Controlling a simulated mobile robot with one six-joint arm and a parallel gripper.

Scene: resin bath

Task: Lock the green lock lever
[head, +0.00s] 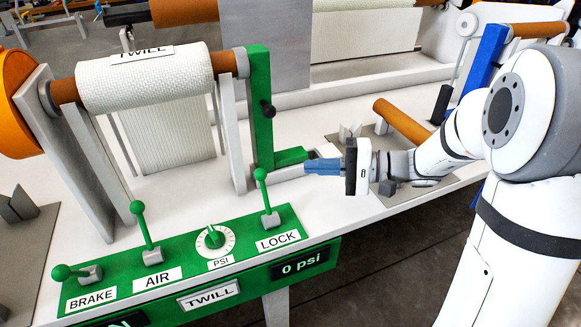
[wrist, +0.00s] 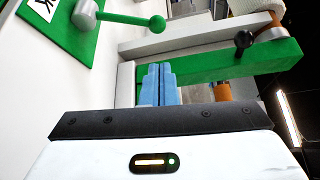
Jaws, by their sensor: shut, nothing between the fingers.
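The green lock lever (head: 264,192) stands on the green control panel at the right end, behind the LOCK label (head: 278,240). It has a round green knob on top and leans slightly to the left. In the wrist view the lever (wrist: 130,19) shows at the upper left, lying across the picture with its knob towards the centre. My gripper (head: 310,166) is to the right of the lever, apart from it, near the foot of the green upright. Its blue fingers (wrist: 158,84) are shut and empty, pointing at the white and green frame parts.
The BRAKE lever (head: 62,272), AIR lever (head: 138,210) and PSI dial (head: 215,238) share the panel (head: 185,262). A green upright (head: 260,110) with a black knob stands behind my gripper. A TWILL roll (head: 145,80) hangs at left. A brown roller (head: 402,122) lies behind my arm.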

